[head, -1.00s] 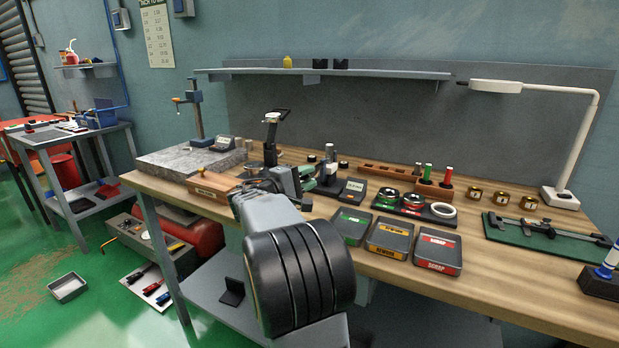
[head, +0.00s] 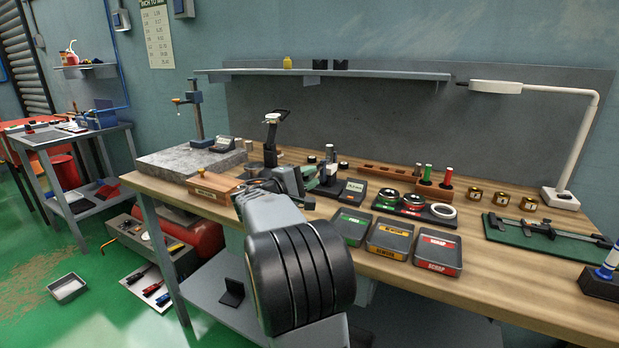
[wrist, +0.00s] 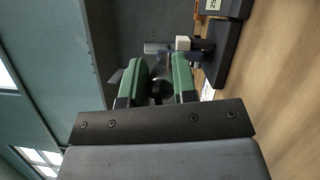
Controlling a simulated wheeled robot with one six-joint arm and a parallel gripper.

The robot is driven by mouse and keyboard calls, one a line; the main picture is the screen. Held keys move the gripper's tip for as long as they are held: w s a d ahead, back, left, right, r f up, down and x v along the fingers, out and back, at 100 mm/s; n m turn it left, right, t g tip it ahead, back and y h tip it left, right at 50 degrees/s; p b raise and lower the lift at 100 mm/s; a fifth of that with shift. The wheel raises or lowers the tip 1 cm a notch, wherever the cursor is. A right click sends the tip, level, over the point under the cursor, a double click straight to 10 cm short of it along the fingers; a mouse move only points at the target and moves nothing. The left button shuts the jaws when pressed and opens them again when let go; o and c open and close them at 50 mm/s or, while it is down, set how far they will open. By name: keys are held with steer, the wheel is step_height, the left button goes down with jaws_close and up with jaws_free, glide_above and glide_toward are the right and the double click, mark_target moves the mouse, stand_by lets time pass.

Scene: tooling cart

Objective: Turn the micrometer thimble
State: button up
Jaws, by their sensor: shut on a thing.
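The micrometer (head: 329,176) stands on the workbench with its dark base and small display (head: 353,187). My arm hides part of it in the head view. In the wrist view, the dark round thimble (wrist: 162,90) sits between the green fingers of my gripper (wrist: 162,80), which is shut on it. A metal part of the micrometer (wrist: 160,47) shows beyond the fingertips. The display's reading is too small to make out.
Three labelled trays (head: 390,239) lie in front of the micrometer. A dark rack with rings (head: 413,206) is to its right. A granite plate (head: 187,160) and a wooden box (head: 215,187) lie to the left. A lamp (head: 566,196) stands far right.

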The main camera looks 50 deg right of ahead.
steer(key=n+h, duration=0.1)
steer(key=n, duration=0.2)
steer(key=n+t+h, duration=0.1)
steer(key=n, duration=0.1)
steer(key=shift+r+n, duration=0.1)
steer(key=shift+n, duration=0.3)
steer(key=n+t, duration=0.1)
steer(key=n, duration=0.2)
steer(key=n+t+h, duration=0.1)
steer(key=n, duration=0.2)
steer(key=shift+w+r+t+p, duration=0.15)
steer(key=shift+t+p, duration=0.15)
steer(key=shift+t, duration=0.1)
steer(key=n+t+p, duration=0.1)
steer(key=n+t, duration=0.1)
steer(key=n, duration=0.2)
steer(key=shift+w+n+h, duration=0.1)
steer(key=shift+n+h, duration=0.2)
steer(key=shift+n, duration=0.1)
steer(key=shift+w+a+n+t+p, duration=0.1)
steer(key=shift+n+t+p, duration=0.15)
steer(key=shift+n+t, duration=0.75)
steer(key=shift+n+t+p, duration=0.2)
steer(key=shift+n+t, duration=0.3)
steer(key=shift+n, duration=0.9)
steer(key=o, duration=0.5)
